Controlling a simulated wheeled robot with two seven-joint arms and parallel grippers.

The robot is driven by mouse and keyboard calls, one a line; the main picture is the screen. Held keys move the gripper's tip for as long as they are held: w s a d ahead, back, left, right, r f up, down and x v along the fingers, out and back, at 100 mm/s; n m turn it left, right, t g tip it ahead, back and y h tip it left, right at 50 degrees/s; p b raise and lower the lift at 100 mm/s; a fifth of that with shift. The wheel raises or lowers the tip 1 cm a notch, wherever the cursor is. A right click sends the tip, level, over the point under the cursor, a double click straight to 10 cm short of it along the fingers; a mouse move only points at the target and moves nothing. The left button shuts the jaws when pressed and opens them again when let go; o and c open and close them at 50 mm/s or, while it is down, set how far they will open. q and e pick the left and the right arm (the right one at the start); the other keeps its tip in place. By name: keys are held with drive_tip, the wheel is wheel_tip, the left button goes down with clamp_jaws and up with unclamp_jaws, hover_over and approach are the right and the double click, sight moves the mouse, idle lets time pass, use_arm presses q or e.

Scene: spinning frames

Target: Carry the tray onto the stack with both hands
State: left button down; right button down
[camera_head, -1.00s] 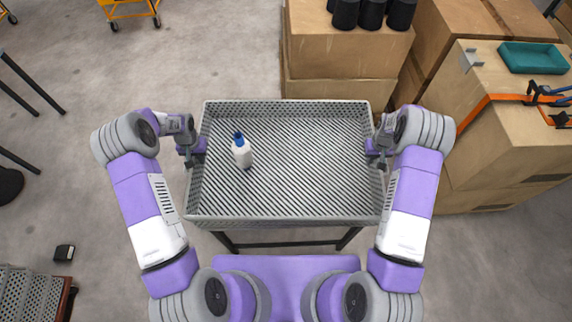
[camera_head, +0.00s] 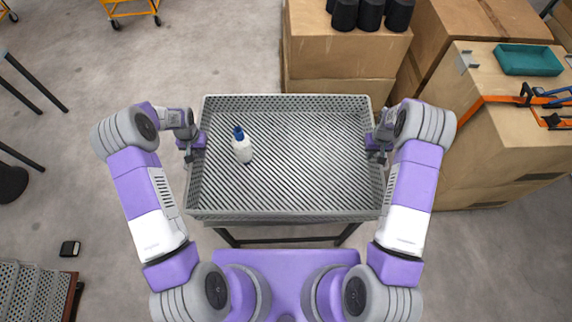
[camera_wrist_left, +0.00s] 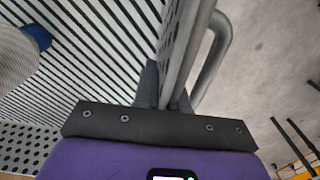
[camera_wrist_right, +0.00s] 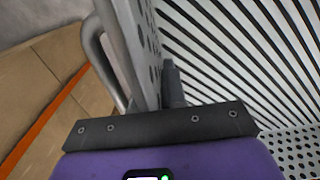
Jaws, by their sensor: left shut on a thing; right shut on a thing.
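The tray (camera_head: 285,217) is a grey slatted crate with perforated walls, held level in front of me above a dark-legged stand. My right gripper (camera_head: 377,143) is shut on the right wall, by the other handle (camera_wrist_right: 95,50). A grey perforated crate (camera_head: 30,290) with a brown edge is at the lower left; whether it is the stack is unclear.
Cardboard boxes (camera_head: 345,58) with black cylinders (camera_head: 370,14) on top stand behind the tray. More boxes (camera_head: 480,165) stand at the right, one bearing a teal bin (camera_head: 528,60). A small black object (camera_head: 70,248) lies on the floor. Left floor is largely clear.

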use_arm(q)
drive_tip(key=shift+w+r, duration=0.1)
drive_tip(key=shift+r, duration=0.1)
use_arm(e)
drive_tip(key=shift+r, duration=0.15)
